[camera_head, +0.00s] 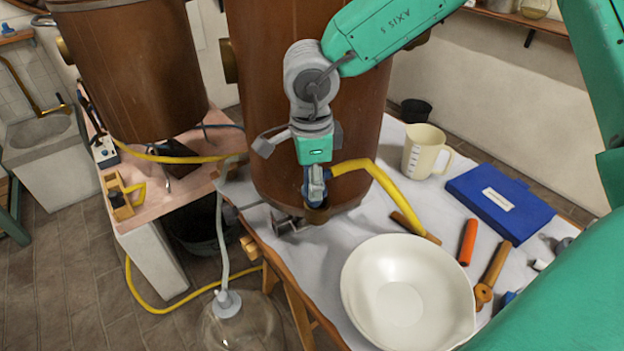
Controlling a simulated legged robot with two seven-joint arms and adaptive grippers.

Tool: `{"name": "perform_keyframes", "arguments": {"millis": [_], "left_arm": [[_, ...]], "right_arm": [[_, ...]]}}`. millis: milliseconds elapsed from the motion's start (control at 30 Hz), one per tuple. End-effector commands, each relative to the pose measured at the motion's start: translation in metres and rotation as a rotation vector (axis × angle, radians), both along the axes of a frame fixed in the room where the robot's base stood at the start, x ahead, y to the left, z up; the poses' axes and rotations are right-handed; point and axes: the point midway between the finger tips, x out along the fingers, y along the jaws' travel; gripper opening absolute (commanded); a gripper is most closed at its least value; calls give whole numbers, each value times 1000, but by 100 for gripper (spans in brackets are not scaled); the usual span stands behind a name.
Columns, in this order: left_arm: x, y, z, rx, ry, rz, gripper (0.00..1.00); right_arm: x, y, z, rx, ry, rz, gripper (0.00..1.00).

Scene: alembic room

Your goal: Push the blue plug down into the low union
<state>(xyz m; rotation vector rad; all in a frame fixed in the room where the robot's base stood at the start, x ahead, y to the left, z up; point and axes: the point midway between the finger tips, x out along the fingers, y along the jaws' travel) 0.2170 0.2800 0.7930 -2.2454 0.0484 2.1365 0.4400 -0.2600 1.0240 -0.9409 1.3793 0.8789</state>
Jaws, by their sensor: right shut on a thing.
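My right gripper (314,180) comes down from the upper right in front of the tall copper vessel (290,80). It is shut on the blue plug (312,194), which shows only partly below the fingers. A thick yellow hose (378,173) runs from the plug to the right and bends down to the table. The low union (317,214) is a dark brownish fitting at the vessel's foot, directly below the plug. I cannot tell whether the plug sits inside it or just on top. My left gripper is not in view.
A white bowl (357,291) stands in front on the table. A measuring jug (413,160), a blue case (480,190) and an orange cylinder (467,243) lie to the right. A metal tap (283,224) is close left of the union. A glass flask (240,325) stands below.

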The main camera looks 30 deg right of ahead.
Motion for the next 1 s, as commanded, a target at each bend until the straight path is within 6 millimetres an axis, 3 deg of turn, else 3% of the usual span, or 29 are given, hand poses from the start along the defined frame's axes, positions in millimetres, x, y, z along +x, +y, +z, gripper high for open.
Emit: {"name": "perform_keyframes", "arguments": {"millis": [1000], "left_arm": [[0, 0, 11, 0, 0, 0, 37]], "right_arm": [[0, 0, 2, -1, -1, 0, 2]]}}
